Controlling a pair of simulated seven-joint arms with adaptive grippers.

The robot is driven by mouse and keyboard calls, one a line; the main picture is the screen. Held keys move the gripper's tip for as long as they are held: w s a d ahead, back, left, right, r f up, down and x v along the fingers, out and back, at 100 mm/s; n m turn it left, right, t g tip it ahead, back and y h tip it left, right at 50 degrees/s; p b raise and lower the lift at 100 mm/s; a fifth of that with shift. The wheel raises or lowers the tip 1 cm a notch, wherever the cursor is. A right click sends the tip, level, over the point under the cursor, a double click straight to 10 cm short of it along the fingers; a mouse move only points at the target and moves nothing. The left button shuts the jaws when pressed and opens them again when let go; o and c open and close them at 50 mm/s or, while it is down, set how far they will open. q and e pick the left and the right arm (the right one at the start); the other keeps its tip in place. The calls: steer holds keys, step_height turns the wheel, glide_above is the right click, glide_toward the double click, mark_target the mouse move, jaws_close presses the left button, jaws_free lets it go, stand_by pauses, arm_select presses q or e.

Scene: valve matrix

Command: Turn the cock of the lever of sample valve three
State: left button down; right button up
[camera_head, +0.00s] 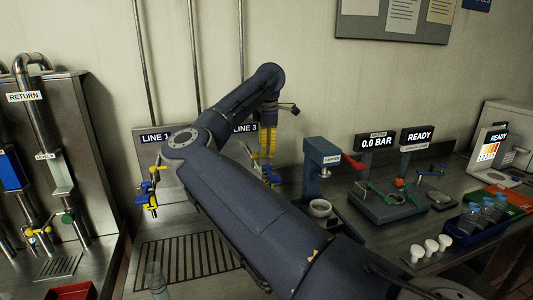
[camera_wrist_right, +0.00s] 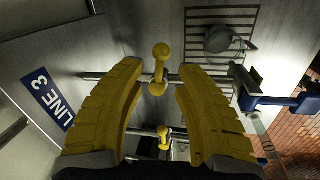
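The LINE 3 sign (camera_head: 245,128) is on the back panel, partly covered by my right arm; it also shows in the right wrist view (camera_wrist_right: 48,98). Below it in the head view are the yellow and blue parts of the valve (camera_head: 270,175). In the right wrist view a yellow dumbbell-shaped cock (camera_wrist_right: 160,68) sits on a metal pipe, between the fingertips. A second yellow handle (camera_wrist_right: 163,136) lies lower between the fingers. My right gripper (camera_head: 267,154) has its yellow fingers (camera_wrist_right: 157,82) spread, with gaps visible either side of the cock. My left gripper is not in view.
The LINE 1 valve (camera_head: 148,190) is left of my right arm, over a slotted drain (camera_head: 185,256). A grey stand (camera_head: 318,170) with a red lever and a white cup (camera_head: 320,208) is to the right. My right arm hides the middle of the panel.

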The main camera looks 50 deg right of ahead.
steer(key=shift+w+d+f, duration=0.1)
steer(key=shift+f, duration=0.65)
steer(key=shift+w+d+f, duration=0.1)
steer(key=shift+f, duration=0.6)
jaws_close()
